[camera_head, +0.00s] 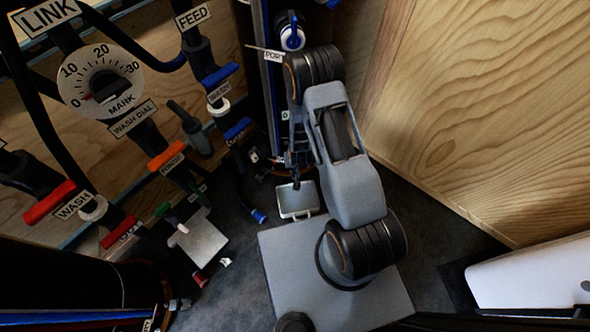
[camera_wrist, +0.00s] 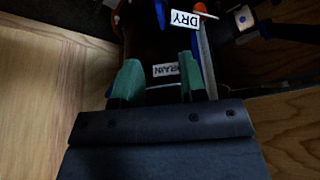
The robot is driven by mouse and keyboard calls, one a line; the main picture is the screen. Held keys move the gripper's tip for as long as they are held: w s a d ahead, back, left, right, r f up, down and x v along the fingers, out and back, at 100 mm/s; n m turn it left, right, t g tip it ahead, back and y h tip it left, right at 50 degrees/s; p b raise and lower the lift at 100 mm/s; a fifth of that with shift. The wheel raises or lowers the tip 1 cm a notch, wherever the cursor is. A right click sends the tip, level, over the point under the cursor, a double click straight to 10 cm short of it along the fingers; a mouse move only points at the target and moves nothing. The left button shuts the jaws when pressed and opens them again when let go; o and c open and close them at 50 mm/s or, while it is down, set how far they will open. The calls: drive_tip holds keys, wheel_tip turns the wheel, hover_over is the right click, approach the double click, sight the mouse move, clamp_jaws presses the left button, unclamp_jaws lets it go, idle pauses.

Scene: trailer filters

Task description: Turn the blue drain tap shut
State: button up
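In the wrist view the DRAIN label (camera_wrist: 165,70) shows between the two green fingers of my gripper (camera_wrist: 160,72). The fingers stand apart with nothing seen held between them. A blue part (camera_wrist: 160,13) shows at the top beyond the label; I cannot tell whether it is the drain tap's handle. In the head view my gripper (camera_head: 296,165) hangs at the end of the arm, beside the pipework, and its fingers are too dark to make out. A blue handle (camera_head: 237,128) lies left of it, but its label is not readable. Contact with any tap cannot be told.
A red WASH handle (camera_head: 50,202), an orange handle (camera_head: 166,156) and a dial (camera_head: 103,80) are on the pipework at left. A small tray (camera_head: 297,201) is below my gripper. A wooden wall (camera_head: 480,110) stands right.

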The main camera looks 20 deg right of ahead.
drive_tip(key=b+x, duration=0.5)
drive_tip(key=x, duration=0.8)
drive_tip(key=shift+s+f, duration=0.1)
drive_tip(key=shift+f, duration=0.15)
clamp_jaws()
